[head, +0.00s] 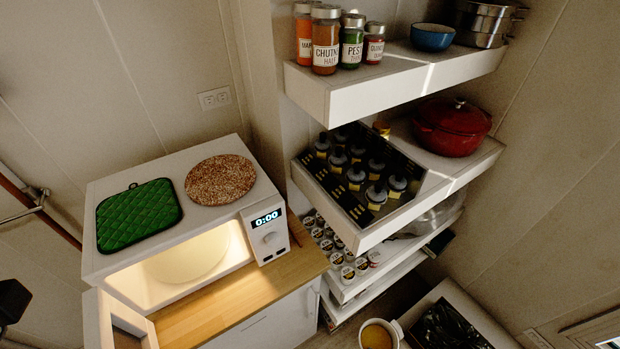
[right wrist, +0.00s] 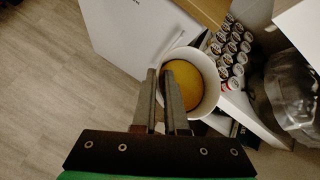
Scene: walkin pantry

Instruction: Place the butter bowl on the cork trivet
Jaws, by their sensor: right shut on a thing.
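The butter bowl, a white bowl with yellow contents (head: 377,336), is at the bottom edge of the head view, partly cut off. In the right wrist view, my right gripper (right wrist: 167,74) is shut on the near rim of this bowl (right wrist: 205,103), one finger inside and one outside. The bowl looks roughly upright, held in front of the cabinet. The round, speckled brown cork trivet (head: 220,181) lies flat on top of the white microwave (head: 185,217), with nothing on it. The bowl is below and to the right of it in the head view.
A green quilted pad (head: 138,214) lies left of the trivet. The microwave door (head: 127,325) is open. Shelves at the right hold jars (head: 325,42), a dark bottle crate (head: 360,170) and a red pot (head: 452,127). A dark-lined white box (head: 424,303) stands at the bottom.

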